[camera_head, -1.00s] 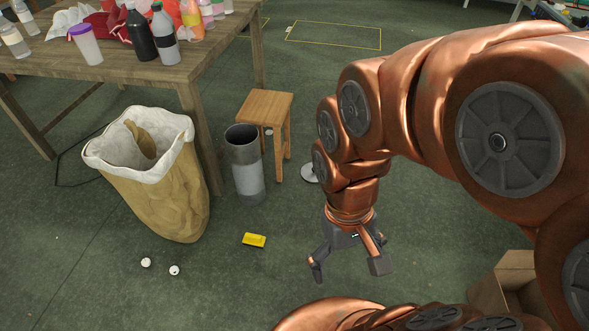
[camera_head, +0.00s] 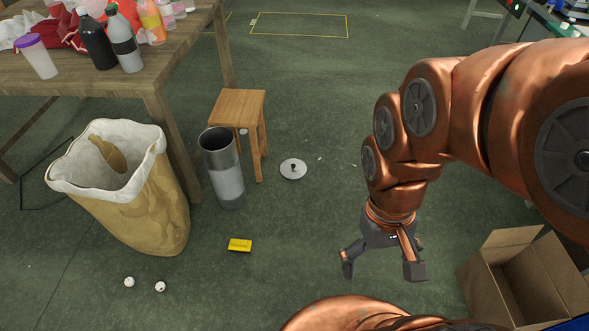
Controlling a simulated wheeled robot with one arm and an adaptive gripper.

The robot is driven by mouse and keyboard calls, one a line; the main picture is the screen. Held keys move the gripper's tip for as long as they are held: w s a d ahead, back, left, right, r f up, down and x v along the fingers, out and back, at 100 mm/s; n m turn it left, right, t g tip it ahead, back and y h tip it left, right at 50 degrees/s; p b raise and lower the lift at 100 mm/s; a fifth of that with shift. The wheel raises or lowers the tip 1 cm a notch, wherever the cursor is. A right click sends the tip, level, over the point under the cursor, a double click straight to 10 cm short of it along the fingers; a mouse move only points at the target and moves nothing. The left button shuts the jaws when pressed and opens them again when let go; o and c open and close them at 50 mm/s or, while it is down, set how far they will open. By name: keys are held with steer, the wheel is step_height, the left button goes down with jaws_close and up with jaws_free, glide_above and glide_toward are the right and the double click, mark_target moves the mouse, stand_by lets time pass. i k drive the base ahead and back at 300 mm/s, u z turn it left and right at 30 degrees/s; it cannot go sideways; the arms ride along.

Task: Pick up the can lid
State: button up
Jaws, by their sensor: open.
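The can lid (camera_head: 293,169) is a round, pale grey disc with a small dark knob at its centre. It lies flat on the green floor, to the right of the metal can (camera_head: 226,187) and the stool, and is fully visible. My gripper (camera_head: 381,272) points down above the floor, to the right of the lid and nearer to me. Its fingers are spread wide with nothing between them. The gripper is clearly apart from the lid.
A wooden stool (camera_head: 240,104) stands behind the can. A lined sack (camera_head: 155,200) is at left, by a wooden table (camera_head: 180,62) with bottles. A yellow block (camera_head: 240,245) and two white balls lie on the floor. An open cardboard box (camera_head: 477,285) is at right.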

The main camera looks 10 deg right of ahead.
mark_target(292, 168)
steer(key=u, duration=0.3)
steer(key=k, duration=0.3)
steer(key=z, duration=0.8)
steer(key=i, duration=1.1)
steer(key=u, duration=1)
steer(key=i, duration=0.8)
steer(key=u, duration=0.85)
